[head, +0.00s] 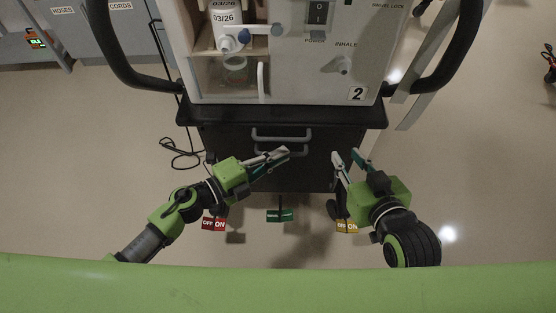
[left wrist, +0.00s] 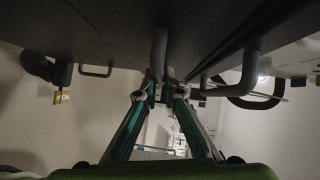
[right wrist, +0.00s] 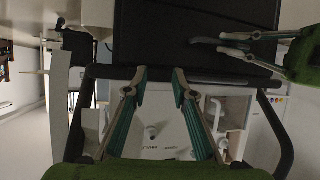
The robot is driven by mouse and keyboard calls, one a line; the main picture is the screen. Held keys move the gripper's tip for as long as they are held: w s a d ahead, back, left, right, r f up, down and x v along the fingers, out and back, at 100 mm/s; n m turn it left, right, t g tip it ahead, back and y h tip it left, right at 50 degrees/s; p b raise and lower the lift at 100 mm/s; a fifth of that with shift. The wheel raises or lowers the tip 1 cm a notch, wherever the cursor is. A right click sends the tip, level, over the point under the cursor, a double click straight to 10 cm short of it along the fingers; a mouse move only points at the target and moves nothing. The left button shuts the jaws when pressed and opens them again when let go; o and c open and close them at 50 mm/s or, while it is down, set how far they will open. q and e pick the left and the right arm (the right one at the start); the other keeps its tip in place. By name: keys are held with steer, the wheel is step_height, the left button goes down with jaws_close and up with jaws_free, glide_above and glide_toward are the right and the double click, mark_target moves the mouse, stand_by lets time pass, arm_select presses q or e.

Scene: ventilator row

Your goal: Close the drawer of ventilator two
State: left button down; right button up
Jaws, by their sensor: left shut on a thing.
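Ventilator two (head: 320,75), a white unit marked "2", stands on a dark cart (head: 330,165) with grey bar handles on its front. My left gripper (head: 284,152) is at the cart front, just below the upper handle (head: 281,133). It is shut on a drawer handle (left wrist: 158,58), which passes between its fingertips in the left wrist view. The fingers hide part of that handle in the head view. How far the drawer is out is hard to tell. My right gripper (head: 347,158) is open and empty, near the right part of the cart front.
A black bumper edge (head: 285,113) juts above the drawers. Black side rails (head: 452,60) curve around the unit. Red, green and yellow tags (head: 281,215) show low at the cart's base. A cable (head: 180,155) lies on the floor at left.

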arm_select(q)
steer(key=shift+w+a, duration=0.1)
steer(key=shift+w, duration=0.15)
steer(key=c, duration=2.2)
jaws_free()
steer(key=shift+o, duration=0.2)
steer(key=v, duration=1.2)
